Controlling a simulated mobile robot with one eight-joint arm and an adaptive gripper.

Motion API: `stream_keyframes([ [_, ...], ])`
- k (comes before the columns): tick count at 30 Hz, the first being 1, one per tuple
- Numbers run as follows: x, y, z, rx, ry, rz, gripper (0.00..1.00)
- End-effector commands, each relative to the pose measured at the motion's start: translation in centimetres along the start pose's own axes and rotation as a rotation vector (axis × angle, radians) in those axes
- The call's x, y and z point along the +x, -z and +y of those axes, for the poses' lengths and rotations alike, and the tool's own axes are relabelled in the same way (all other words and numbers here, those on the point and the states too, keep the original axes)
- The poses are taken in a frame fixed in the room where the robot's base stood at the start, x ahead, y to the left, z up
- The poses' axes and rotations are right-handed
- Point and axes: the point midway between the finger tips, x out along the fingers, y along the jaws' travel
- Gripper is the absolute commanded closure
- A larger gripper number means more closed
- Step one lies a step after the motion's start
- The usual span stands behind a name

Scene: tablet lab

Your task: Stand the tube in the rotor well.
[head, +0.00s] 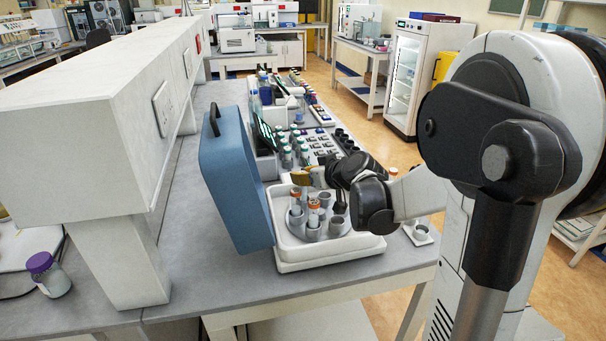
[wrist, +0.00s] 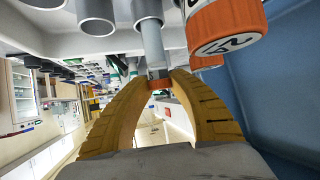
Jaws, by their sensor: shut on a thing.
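My gripper (head: 302,177) is over the rotor (head: 318,231) of the open centrifuge. In the wrist view its two yellow-brown fingers (wrist: 158,84) are shut on the orange cap of a tube (wrist: 154,50). The tube's clear grey body points away from the fingers toward a grey well (wrist: 148,10). Its far end meets the mouth of that well; I cannot tell how deep it sits. In the head view the held tube is hard to pick out beside the gripper. Other orange-capped tubes stand in the rotor, one (wrist: 226,25) close beside the held tube in the wrist view.
The centrifuge's blue lid (head: 235,180) stands open to the left of the rotor, and it is close at the right in the wrist view. The white housing rim (head: 330,258) surrounds the rotor. An empty grey well (wrist: 97,18) is nearby. Racks of tubes (head: 305,140) stand behind.

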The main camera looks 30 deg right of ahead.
Motion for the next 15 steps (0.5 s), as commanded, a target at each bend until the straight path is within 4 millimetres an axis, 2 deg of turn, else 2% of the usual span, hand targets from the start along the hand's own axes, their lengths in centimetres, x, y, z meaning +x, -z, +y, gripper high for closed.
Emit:
stream_keyframes([
  [15, 0.24, -0.43, 0.01, 0.0, 0.0, 0.0, 0.92],
])
